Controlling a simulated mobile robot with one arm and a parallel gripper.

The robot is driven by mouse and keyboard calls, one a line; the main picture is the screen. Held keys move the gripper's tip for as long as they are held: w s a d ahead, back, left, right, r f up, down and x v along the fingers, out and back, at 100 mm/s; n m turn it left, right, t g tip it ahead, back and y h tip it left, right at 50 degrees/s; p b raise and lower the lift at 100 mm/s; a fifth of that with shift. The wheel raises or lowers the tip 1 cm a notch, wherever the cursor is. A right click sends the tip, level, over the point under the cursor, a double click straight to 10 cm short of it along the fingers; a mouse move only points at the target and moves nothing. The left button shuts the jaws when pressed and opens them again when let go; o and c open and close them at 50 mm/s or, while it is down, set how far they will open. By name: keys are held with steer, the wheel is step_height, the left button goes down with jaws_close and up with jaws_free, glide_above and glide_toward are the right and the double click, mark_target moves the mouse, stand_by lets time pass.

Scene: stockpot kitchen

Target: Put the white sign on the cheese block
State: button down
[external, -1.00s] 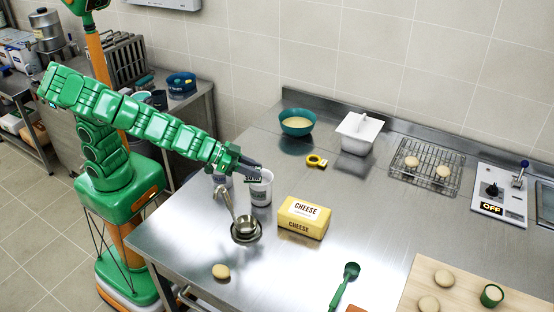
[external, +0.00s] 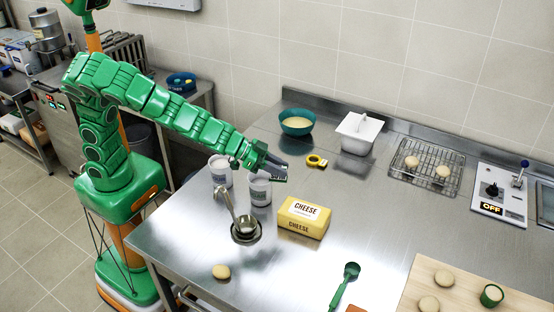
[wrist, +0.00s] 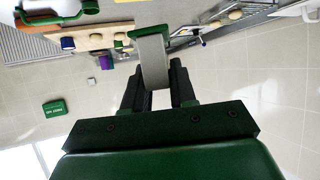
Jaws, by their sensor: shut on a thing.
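In the wrist view my gripper (wrist: 158,92) is shut on a flat pale sign (wrist: 153,62) with a green end. The sign shows almost from its back or edge, so its face is hidden.
Two white tubs (external: 260,192) (external: 220,172) stand left of the block. A metal ladle and bowl (external: 246,230) stand in front of them. A yellow tape measure (external: 316,161) lies behind the block.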

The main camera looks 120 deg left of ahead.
steer(key=w+f, duration=0.2)
steer(key=w, duration=0.1)
steer(key=w+a+f, duration=0.1)
steer(key=w+f, duration=0.1)
steer(key=f, duration=0.1)
steer(key=w+f, duration=0.2)
steer(key=w, duration=0.1)
steer(key=shift+w+a+f, duration=0.3)
steer(key=shift+w+a, duration=0.05)
steer(key=shift+a, duration=0.05)
steer(key=shift+f, duration=1.6)
steer(key=shift+f, duration=0.15)
steer(key=c, duration=0.9)
jaws_free()
steer(key=shift+v, duration=6)
